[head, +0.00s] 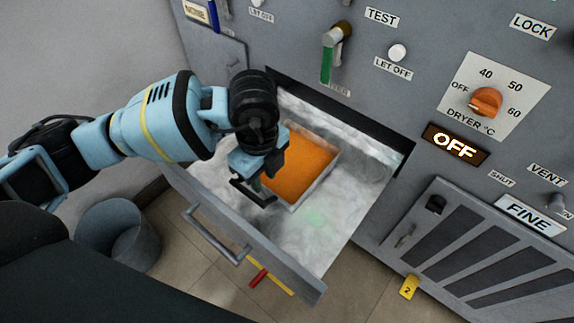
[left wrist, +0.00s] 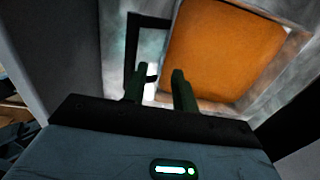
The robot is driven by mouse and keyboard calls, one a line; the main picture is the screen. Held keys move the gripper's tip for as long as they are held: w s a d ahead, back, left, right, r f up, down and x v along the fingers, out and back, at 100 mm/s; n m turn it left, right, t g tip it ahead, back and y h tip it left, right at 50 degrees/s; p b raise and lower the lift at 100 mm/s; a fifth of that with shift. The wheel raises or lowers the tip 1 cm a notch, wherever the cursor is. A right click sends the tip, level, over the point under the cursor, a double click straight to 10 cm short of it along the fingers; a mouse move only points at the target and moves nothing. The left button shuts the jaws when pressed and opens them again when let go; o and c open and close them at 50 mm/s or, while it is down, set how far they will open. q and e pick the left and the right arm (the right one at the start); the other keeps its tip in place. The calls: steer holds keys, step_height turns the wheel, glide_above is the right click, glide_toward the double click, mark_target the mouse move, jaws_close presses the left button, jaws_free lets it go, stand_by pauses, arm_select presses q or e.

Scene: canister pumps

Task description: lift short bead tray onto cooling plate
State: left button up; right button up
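A shallow square tray of orange beads (head: 302,163) with pale walls lies in the pulled-out drawer. It fills the upper right of the left wrist view (left wrist: 225,50). A black bracket-shaped handle (head: 250,193) shows by its near left side, also in the left wrist view (left wrist: 131,45). My left gripper (head: 259,184) points down at this side. In the left wrist view its two fingers (left wrist: 159,88) stand apart, with a pale gap between; whether they touch the handle is unclear. The right gripper is not in view. No labelled cooling plate shows; the drawer floor (head: 340,200) is pale and frosty, with a faint green glow.
The drawer front has a grey bar handle (head: 215,237). A grey bin (head: 118,235) stands at left. The panel carries an orange dryer knob (head: 486,102), an OFF sign (head: 457,146) and a green-handled lever (head: 328,62). Drawer space right of the tray is clear.

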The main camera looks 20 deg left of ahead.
mark_target(266, 188)
arm_select(q)
steer(key=shift+w+d+f+b, duration=0.15)
steer(key=shift+f+b, duration=0.3)
steer(key=shift+f, duration=0.9)
steer(key=shift+s+d+f+b, duration=0.1)
steer(key=shift+f+b, duration=0.3)
steer(key=shift+f, duration=0.9)
steer(key=shift+r, duration=0.1)
steer(key=c, duration=0.5)
jaws_close()
